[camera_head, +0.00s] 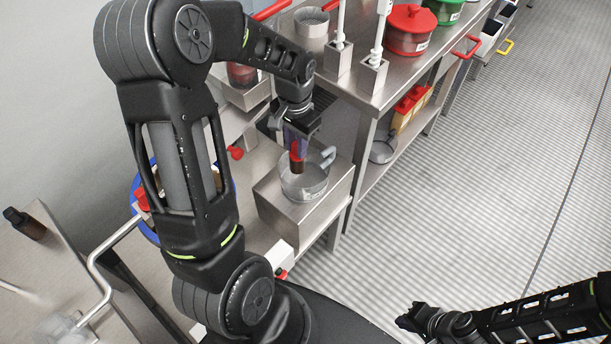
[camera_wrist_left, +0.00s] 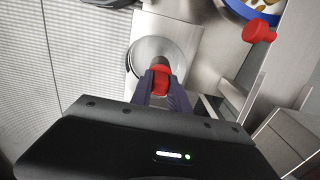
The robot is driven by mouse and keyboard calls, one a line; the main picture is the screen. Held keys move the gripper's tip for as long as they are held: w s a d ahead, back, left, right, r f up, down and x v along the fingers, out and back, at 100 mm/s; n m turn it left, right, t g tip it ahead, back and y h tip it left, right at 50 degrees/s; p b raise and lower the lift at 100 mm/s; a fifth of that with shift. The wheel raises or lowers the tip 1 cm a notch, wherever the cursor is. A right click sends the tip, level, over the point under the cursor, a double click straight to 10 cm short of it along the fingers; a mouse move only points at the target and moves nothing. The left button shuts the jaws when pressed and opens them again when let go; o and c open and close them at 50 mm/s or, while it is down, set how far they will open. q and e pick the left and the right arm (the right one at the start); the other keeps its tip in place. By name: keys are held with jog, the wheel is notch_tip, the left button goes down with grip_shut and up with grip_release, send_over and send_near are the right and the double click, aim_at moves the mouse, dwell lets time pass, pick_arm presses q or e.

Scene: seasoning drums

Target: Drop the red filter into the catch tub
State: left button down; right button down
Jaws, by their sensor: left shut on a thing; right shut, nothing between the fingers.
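The red filter (camera_head: 296,150) is held upright in my left gripper (camera_head: 299,136), which is shut on it. The filter has a red top and a dark lower part, and it hangs over the metal catch tub (camera_head: 305,186). The tub is round with a grey handle and stands on a steel block. In the left wrist view the red filter (camera_wrist_left: 161,80) shows between the fingertips of my left gripper (camera_wrist_left: 163,88), in front of the round tub (camera_wrist_left: 143,58). Whether the filter touches the tub cannot be told. My right gripper (camera_head: 408,318) is low at the right, away from the bench, empty and shut.
A steel table (camera_head: 376,98) at the back holds a red lidded pot (camera_head: 410,30), a green one (camera_head: 445,10) and white-handled tools in holders. The floor at right is clear.

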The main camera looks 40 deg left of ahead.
pick_arm(q)
jog(key=shift+f+b, duration=0.85)
jog(key=shift+f, duration=0.7)
jog(key=c, duration=1.2)
grip_release()
jog(key=shift+o, duration=0.2)
jog(key=shift+r, duration=0.15)
notch_tip(320, 180, up, 8)
jog(key=shift+f, duration=0.2)
jog(key=shift+w, duration=0.1)
